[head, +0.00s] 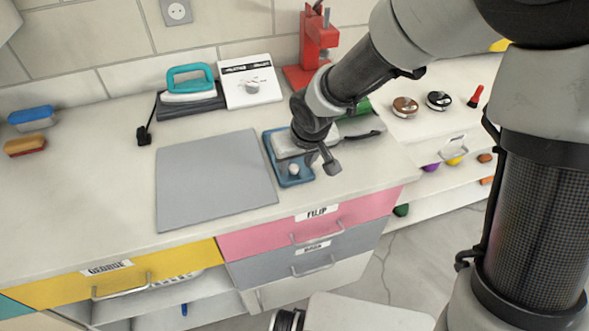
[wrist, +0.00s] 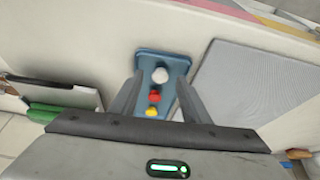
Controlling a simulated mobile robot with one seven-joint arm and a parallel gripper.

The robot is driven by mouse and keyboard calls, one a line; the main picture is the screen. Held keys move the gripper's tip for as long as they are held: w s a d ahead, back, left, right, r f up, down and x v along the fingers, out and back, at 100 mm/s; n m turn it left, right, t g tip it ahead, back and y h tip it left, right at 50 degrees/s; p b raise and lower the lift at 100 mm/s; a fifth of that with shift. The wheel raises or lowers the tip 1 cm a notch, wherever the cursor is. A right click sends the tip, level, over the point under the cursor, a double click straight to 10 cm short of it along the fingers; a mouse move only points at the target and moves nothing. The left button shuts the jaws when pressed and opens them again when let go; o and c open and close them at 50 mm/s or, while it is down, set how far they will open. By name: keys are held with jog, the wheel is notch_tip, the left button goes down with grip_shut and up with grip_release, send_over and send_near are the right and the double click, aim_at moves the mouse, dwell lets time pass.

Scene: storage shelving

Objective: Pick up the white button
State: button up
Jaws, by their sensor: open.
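The white button (wrist: 160,75) is a small round white piece on a blue tray (wrist: 147,57), near the tray's far end in the wrist view. A red button (wrist: 155,96) and a yellow button (wrist: 151,112) sit in line with it, closer to my gripper. In the head view the white button (head: 293,170) shows near the front of the blue tray (head: 288,183). My gripper (wrist: 160,84) is open and empty above the tray, one finger on each side of the row. In the head view my gripper (head: 312,158) hides much of the tray.
A grey mat (head: 213,180) lies left of the tray. Behind stand a teal iron (head: 190,85), a white box (head: 250,88) and a red stand (head: 312,45). A green-handled item (head: 363,107) lies close behind my gripper. The counter's front edge is near, above drawers (head: 275,240).

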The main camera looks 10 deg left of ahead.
jog(key=shift+w+a+f, duration=0.15)
jog(key=shift+w+f, duration=0.05)
jog(key=shift+f, duration=0.3)
grip_shut()
jog(key=shift+r, duration=0.1)
